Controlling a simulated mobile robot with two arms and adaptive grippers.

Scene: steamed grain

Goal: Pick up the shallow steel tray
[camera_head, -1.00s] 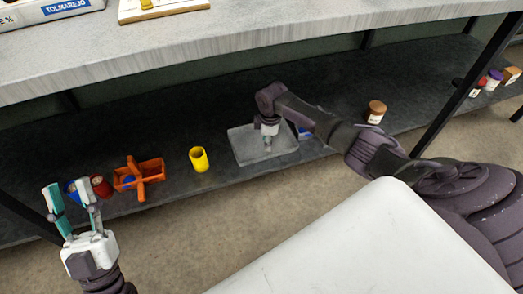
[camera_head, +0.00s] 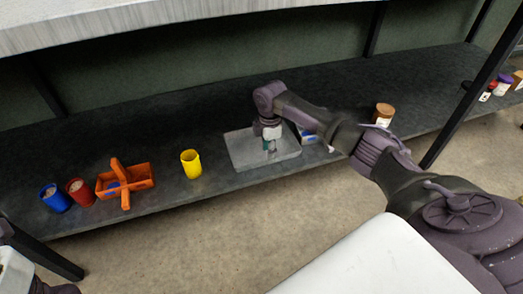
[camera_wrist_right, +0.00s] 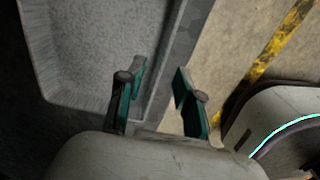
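The shallow steel tray (camera_head: 243,150) lies on the dark lower shelf, in the middle of the head view. Its grey inside (camera_wrist_right: 95,45) and rim fill the upper left of the right wrist view. My right gripper (camera_head: 269,149) points down at the tray's near right part. In the wrist view my right gripper (camera_wrist_right: 160,84) is open, with its two teal fingers on either side of the tray's rim and gaps showing. My left gripper (camera_head: 14,272) is cut off at the lower left; its fingers cannot be made out.
A yellow cup (camera_head: 191,165), an orange carrier (camera_head: 138,178), a red cup (camera_head: 80,192) and a blue cup (camera_head: 55,199) stand left of the tray. A blue-and-white item (camera_head: 308,136) is just right of it, partly behind my arm. A brown-lidded jar (camera_head: 383,113) stands farther right. The worktop (camera_head: 150,15) overhangs.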

